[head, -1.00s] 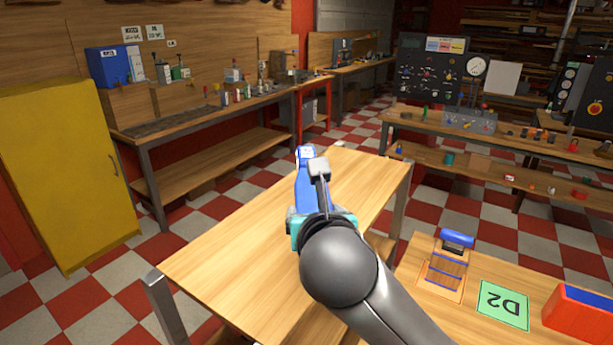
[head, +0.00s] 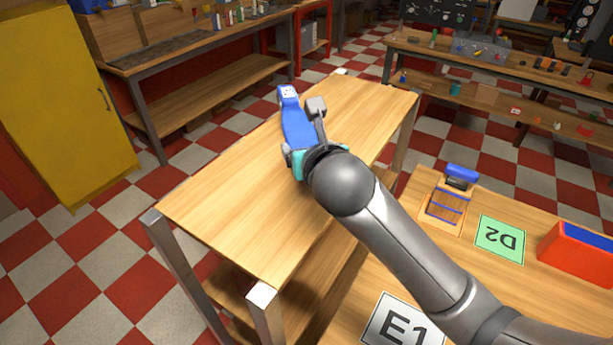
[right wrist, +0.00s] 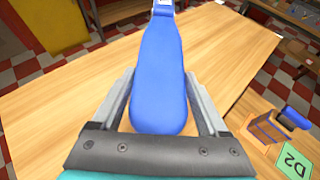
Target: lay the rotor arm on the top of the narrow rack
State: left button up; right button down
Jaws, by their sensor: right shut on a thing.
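The rotor arm (head: 297,128) is a long blue piece with a pale marked end. My right gripper (head: 303,135) is shut on it, and the piece points away from my wrist. In the right wrist view the rotor arm (right wrist: 158,75) lies between the two grey fingers (right wrist: 160,100). The narrow rack (head: 235,205) has a bare wooden top, metal corner posts and a lower shelf. The rotor arm is over this top; I cannot tell whether it touches the wood. My left gripper is not in view.
A yellow cabinet (head: 60,110) stands at the left. Most of the rack top is clear.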

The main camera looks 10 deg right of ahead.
aim_at(306, 184)
notch_tip(306, 184, down, 6)
jog(key=shift+b, duration=0.75)
jog(key=shift+f, duration=0.15)
grip_release()
jog(key=shift+s+r, duration=0.15)
jog(key=shift+r, duration=0.05)
jog(key=p+v, duration=0.2)
jog(key=v, duration=0.8)
jog(key=shift+s+r, duration=0.1)
jog(key=shift+s, duration=0.05)
jog(key=shift+s+r, duration=0.2)
jog(key=shift+s, duration=0.4)
